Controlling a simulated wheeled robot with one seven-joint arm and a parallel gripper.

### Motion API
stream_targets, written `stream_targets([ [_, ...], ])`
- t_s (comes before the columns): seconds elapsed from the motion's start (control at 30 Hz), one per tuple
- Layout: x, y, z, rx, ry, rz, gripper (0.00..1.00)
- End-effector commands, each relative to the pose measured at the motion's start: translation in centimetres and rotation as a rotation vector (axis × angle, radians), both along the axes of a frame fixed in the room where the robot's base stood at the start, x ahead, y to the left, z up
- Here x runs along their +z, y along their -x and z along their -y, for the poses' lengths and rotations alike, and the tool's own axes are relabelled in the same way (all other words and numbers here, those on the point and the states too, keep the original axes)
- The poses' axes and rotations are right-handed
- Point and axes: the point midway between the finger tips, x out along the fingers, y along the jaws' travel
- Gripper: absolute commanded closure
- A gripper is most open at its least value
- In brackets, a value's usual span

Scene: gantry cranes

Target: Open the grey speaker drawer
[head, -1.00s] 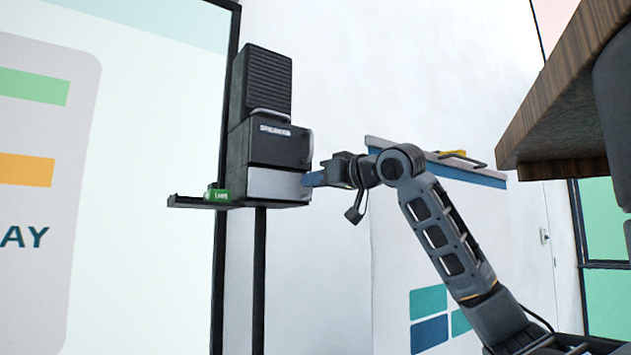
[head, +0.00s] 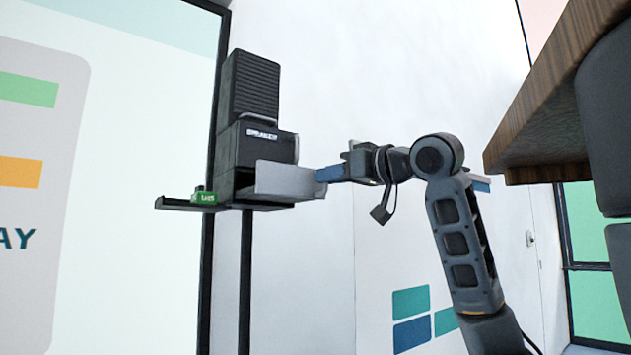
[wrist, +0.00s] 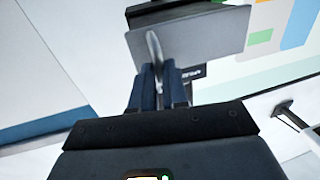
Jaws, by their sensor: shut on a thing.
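The grey speaker drawer (head: 289,182) sits low in the black speaker unit (head: 262,146), under the part labelled "SPEAKER". Its grey front stands out from the unit toward my arm, so it is partly open. In the wrist view the grey drawer front (wrist: 190,38) fills the upper middle. My gripper (head: 328,174) is at the right side of the drawer front. In the wrist view my gripper (wrist: 161,75) has its two blue fingers shut on the curved metal drawer handle (wrist: 154,50). The drawer's inside is hidden in the head view.
A thin black shelf (head: 172,204) with a small green box (head: 205,198) juts out left of the unit. A brown wooden ledge (head: 540,125) overhangs at upper right. A white cabinet with a blue edge stands behind my arm. A large display panel (head: 110,260) is at left.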

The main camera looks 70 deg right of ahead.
Motion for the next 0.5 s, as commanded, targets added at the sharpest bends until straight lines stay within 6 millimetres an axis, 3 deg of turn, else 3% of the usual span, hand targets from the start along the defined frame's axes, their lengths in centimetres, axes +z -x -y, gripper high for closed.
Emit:
stream_targets([
  [0.4,0.0,0.87,-0.89,0.007,0.005,-0.002,1.0],
  [0.43,0.0,0.86,-0.88,0.007,0.005,-0.002,0.84],
  [0.5,0.0,0.86,-0.86,0.006,0.005,-0.002,0.78],
])
